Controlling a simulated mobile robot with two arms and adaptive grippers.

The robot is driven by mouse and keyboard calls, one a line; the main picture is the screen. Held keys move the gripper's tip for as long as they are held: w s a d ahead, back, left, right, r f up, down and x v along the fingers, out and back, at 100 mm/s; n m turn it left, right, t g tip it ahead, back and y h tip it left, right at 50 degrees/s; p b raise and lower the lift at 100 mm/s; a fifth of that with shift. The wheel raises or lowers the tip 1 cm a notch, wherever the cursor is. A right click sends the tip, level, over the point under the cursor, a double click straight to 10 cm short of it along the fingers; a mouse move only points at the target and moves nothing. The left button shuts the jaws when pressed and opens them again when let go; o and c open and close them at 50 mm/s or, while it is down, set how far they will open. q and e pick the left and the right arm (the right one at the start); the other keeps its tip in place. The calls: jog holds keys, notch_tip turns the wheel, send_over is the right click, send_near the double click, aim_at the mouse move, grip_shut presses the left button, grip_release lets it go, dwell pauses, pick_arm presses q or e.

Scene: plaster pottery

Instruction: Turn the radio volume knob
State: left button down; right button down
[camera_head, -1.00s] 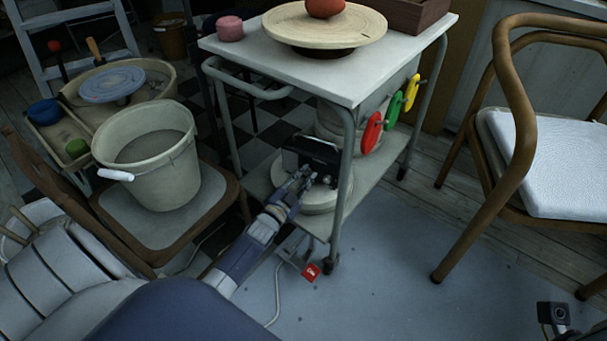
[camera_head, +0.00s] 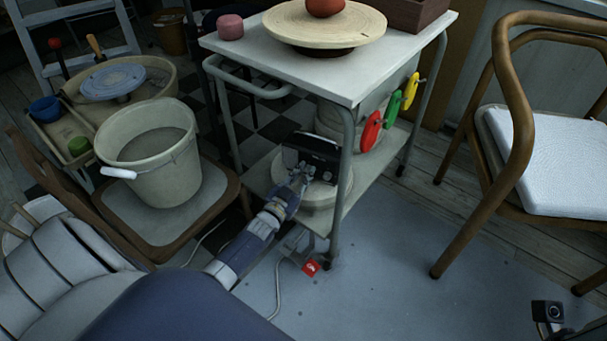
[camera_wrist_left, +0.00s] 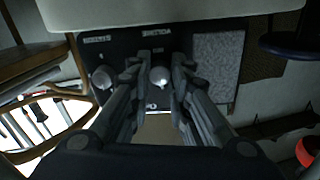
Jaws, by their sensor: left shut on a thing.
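The black radio (camera_head: 312,150) sits on a pale round block on the trolley's lower shelf. The left wrist view shows the radio's dark front panel (camera_wrist_left: 115,45) with white lettering and a grey speaker grille (camera_wrist_left: 215,65). A round silver volume knob (camera_wrist_left: 159,77) lies under a label between my left gripper's fingertips; a second silver knob (camera_wrist_left: 101,77) is to its left. My left gripper (camera_head: 301,172) is at the radio's front, its fingers on both sides of the volume knob and closed on it. My right gripper is not in view.
The trolley (camera_head: 285,62) has its tabletop above the radio and a front leg (camera_head: 345,185) just right of my left gripper. A bucket (camera_head: 150,150) on a chair stands left. A wooden chair (camera_head: 540,130) stands right. Floor in front is mostly clear, with a cable and red tag (camera_head: 311,267).

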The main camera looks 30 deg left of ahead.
pick_arm(q)
jog(key=shift+a+f, duration=0.1)
jog(key=c, duration=1.4)
grip_release()
jog(key=shift+c, duration=0.2)
jog(key=s+d, duration=0.1)
jog(key=s, duration=1.1)
